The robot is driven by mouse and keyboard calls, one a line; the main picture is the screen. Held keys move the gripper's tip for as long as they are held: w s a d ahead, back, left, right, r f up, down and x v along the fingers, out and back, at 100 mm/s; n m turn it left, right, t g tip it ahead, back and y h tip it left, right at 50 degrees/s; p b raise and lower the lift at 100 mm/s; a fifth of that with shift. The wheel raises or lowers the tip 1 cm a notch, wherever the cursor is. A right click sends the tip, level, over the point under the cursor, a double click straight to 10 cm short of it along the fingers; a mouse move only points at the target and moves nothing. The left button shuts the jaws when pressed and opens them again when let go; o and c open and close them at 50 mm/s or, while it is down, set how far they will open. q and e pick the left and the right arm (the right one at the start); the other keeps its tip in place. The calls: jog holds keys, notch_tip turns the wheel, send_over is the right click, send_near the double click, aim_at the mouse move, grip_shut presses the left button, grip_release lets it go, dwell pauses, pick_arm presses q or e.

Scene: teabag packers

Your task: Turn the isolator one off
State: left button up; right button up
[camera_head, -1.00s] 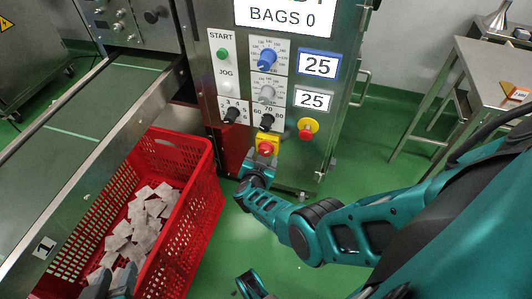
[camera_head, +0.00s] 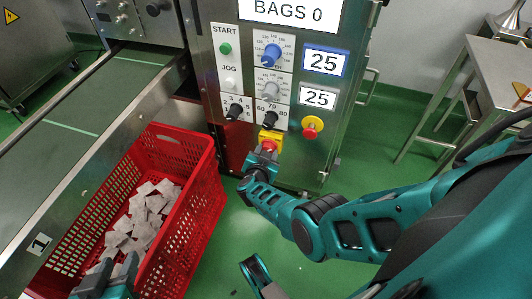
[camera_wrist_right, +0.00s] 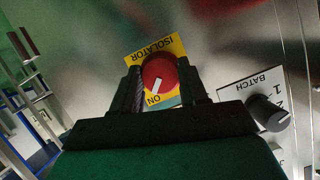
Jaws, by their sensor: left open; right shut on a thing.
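The isolator is a red rotary knob (camera_wrist_right: 160,70) on a yellow plate marked ISOLATOR (camera_wrist_right: 137,57). In the right wrist view the white mark on the knob points towards the ON label. In the head view the knob (camera_head: 269,145) is low on the machine's front panel, partly hidden by my right gripper. My right gripper (camera_wrist_right: 163,90) is shut on the knob, with one finger on each side; it also shows in the head view (camera_head: 262,158). My left gripper (camera_head: 110,272) is open and empty at the bottom left, in front of the red crate.
A red crate (camera_head: 204,205) with white teabags stands left of the machine, beside a conveyor (camera_head: 110,82). A black BATCH dial (camera_wrist_right: 267,110) sits near the isolator. A red emergency button (camera_head: 312,124) is to its right. A steel table (camera_head: 500,68) stands at the right.

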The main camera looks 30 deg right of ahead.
jog(key=c, duration=0.4)
jog(key=shift+w+n+g+h, duration=0.1)
jog(key=shift+n+g+h, duration=0.45)
jog(key=shift+n, duration=0.45)
jog(key=o, duration=1.1)
jog(key=shift+c, duration=0.2)
jog(key=shift+a+r, duration=0.1)
